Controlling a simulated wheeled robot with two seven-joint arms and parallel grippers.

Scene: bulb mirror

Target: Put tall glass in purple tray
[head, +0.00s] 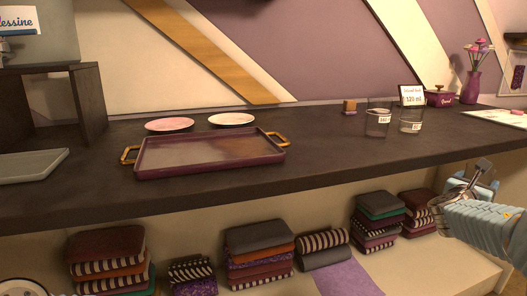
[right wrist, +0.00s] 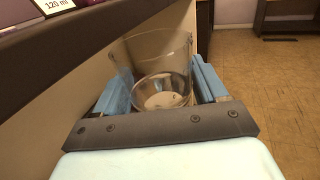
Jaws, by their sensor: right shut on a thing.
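The purple tray (head: 212,165) with two gold handles lies on the dark counter, left of centre in the head view, and its inside is empty. My right gripper (right wrist: 160,92) is shut on a clear glass (right wrist: 155,55), whose sides stand between the two blue fingers. In the head view my right gripper (head: 474,185) is at the right, in front of the counter's edge and below its top; the glass is hard to make out there. Two more clear glasses (head: 378,124) (head: 411,122) with small labels stand on the counter. My left gripper is not in view.
Two plates (head: 170,125) (head: 232,120) lie behind the tray. A grey tray (head: 30,166) is at the far left. A sign (head: 411,96), purple pot (head: 439,98) and vase (head: 471,88) stand at the back right. Folded cloths (head: 258,250) fill the lower shelf. The counter between tray and glasses is clear.

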